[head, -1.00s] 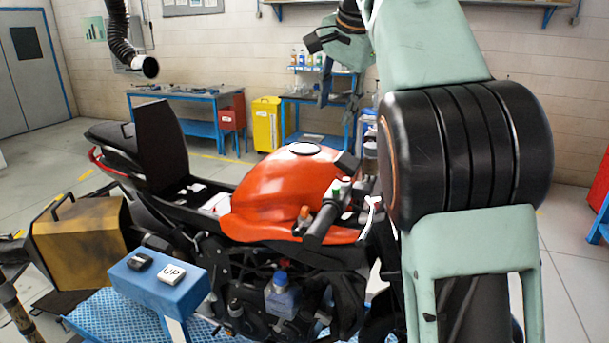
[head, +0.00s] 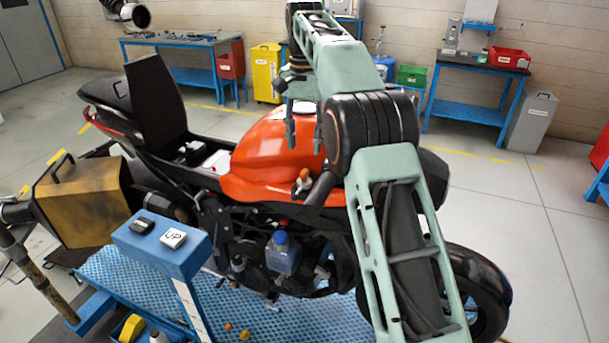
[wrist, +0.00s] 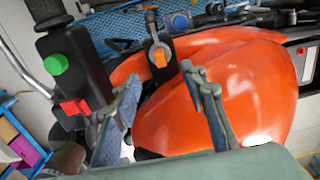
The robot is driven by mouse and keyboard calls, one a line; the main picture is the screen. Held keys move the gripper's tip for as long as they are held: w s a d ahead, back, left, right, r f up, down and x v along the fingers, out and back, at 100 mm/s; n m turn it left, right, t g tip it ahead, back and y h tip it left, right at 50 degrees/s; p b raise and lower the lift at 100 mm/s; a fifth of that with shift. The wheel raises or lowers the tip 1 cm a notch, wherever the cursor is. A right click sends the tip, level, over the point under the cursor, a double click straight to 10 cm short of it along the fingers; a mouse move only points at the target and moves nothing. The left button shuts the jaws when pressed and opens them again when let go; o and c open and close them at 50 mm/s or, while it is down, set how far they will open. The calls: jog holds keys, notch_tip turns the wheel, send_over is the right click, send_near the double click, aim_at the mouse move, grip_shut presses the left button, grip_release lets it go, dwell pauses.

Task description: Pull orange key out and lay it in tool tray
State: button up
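The orange key (wrist: 160,58) sits in a dark ignition holder beside the front of the tank in the wrist view. In the head view, an orange piece (head: 303,176) at the same place by the tank appears to be this key. My gripper (head: 306,146) is open and empty, with its fingers pointing down over the orange tank. In the wrist view my gripper (wrist: 162,84) shows both fingers spread apart, and the key lies beyond and between the tips, apart from them. I cannot clearly identify the tool tray.
The motorcycle's orange tank (head: 262,157) is under my gripper. The handlebar control with a green button (wrist: 56,64) and red switch (wrist: 74,106) is close to one finger. A blue stand with an UP button (head: 173,238) is in front. Workbenches (head: 480,66) line the back wall.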

aim_at(304, 170)
jog(key=shift+f+b, duration=0.95)
jog(key=shift+f, duration=3.5)
jog(key=shift+p, duration=0.75)
jog(key=shift+c, duration=0.4)
grip_shut()
jog(key=shift+r, duration=0.15)
jog(key=shift+r, duration=2.9)
